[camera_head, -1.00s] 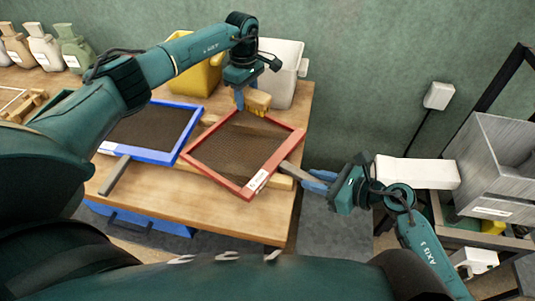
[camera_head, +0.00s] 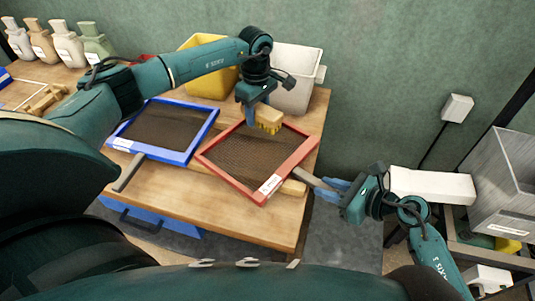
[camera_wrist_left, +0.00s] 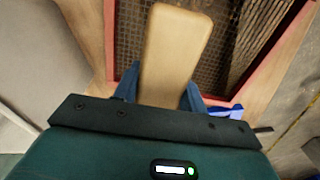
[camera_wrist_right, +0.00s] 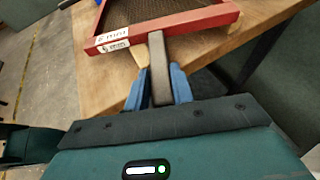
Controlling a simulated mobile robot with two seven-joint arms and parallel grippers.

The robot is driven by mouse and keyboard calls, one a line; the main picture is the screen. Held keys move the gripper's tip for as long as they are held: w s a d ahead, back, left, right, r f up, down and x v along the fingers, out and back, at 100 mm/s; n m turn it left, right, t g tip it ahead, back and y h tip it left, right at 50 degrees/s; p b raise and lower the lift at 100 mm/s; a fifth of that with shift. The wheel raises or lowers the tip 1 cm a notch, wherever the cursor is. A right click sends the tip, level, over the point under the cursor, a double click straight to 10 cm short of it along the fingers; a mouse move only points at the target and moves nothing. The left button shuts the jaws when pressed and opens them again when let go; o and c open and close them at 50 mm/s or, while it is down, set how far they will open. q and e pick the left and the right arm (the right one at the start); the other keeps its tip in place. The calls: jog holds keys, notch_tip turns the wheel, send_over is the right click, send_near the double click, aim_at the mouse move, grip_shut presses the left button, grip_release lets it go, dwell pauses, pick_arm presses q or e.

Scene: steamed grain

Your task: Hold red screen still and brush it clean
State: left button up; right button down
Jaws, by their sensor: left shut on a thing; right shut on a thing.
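The red screen (camera_head: 222,173), a red frame around dark mesh, lies at the right part of the table, its label at the near corner. My right gripper (camera_head: 335,188) is shut on its grey handle (camera_wrist_right: 158,60), right of the frame. My left gripper (camera_head: 250,112) is shut on a brush with a wooden block (camera_wrist_left: 172,50) and yellow bristles (camera_head: 268,127). The brush is over the far part of the red screen; whether the bristles touch the mesh is unclear. In the left wrist view, dark streaks of residue (camera_wrist_left: 262,35) show on the mesh. The bristles are hidden there.
A blue screen (camera_head: 190,158) lies left of the red one, its handle (camera_head: 128,172) toward the near edge. A yellow bin (camera_head: 208,82) and a white bin (camera_head: 296,80) stand behind. The wooden table (camera_head: 225,215) is bare in front. Several bottles (camera_head: 68,42) stand far left.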

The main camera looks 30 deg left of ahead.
aim_at(282, 133)
pick_arm(q)
jog(key=shift+s+d+f, duration=0.25)
jog(key=shift+s+d, duration=0.3)
jog(key=shift+s, duration=1.8)
jog(key=shift+s+d+f, duration=0.3)
jog(key=shift+s+d, duration=0.3)
jog(key=shift+s, duration=1.8)
jog(key=shift+s+d+f, duration=0.25)
jog(key=shift+s+d, duration=0.3)
jog(key=shift+s, duration=1.8)
jog(key=shift+f, duration=0.2)
jog(key=shift+f, duration=0.5)
jog(key=shift+f, duration=0.4)
jog(key=shift+w, duration=0.1)
jog(key=shift+w+d, duration=0.15)
jog(key=shift+w, duration=0.7)
jog(key=shift+w+d, duration=0.1)
jog(key=shift+w, duration=0.7)
jog(key=shift+w+d+f, duration=0.15)
jog(key=shift+w+d, duration=0.2)
jog(key=shift+w, duration=2)
jog(key=shift+w+d+f, duration=0.1)
jog(key=shift+w+d, duration=0.25)
jog(key=shift+w, duration=1.95)
jog(key=shift+w+d+f, duration=0.15)
jog(key=shift+w+d, duration=0.2)
jog(key=shift+w, duration=2)
